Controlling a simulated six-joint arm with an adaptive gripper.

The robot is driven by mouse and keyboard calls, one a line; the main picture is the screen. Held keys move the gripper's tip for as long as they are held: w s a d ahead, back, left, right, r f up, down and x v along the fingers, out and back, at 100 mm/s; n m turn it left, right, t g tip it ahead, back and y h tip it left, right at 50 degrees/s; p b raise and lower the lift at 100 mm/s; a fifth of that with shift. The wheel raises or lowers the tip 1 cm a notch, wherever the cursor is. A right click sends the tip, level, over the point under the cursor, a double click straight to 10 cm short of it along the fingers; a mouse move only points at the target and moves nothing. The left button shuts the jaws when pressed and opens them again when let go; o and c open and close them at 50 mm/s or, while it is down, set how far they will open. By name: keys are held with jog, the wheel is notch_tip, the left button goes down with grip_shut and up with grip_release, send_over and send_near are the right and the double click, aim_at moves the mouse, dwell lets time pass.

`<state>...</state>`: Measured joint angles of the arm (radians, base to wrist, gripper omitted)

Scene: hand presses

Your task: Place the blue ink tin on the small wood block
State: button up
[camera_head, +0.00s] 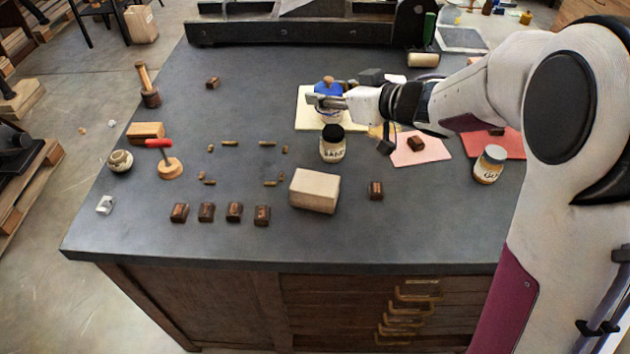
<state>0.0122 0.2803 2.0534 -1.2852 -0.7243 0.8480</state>
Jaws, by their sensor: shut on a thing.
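The blue ink tin (328,89) shows as a blue shape at the tip of my arm, above a pale yellow sheet (306,118) at the back of the table. My gripper (326,101) is shut on it from the right; the fingers partly hide it. Whether the tin touches the sheet is not clear. A brown wood block (145,130) lies at the left of the table, with nothing on top. A bigger pale block (315,191) stands near the front middle. Which is the task's small wood block is not certain, as several small dark blocks (234,210) also lie in front.
A dark-lidded jar (333,146) stands just in front of my gripper. Another jar (490,165) stands at right.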

jog(key=s+a+f+n+g+y, duration=0.1)
jog(key=s+a+n+g+y, duration=0.1)
jog(key=s, duration=0.8)
jog(key=shift+s+a+f+n+g+y, duration=0.2)
jog(key=shift+s+f+n+g+y, duration=0.1)
jog(key=shift+n+g, duration=0.45)
send_over(315, 182)
jog(key=shift+f, duration=3.15)
jog(key=shift+f, duration=1.85)
jog(key=shift+f, duration=0.15)
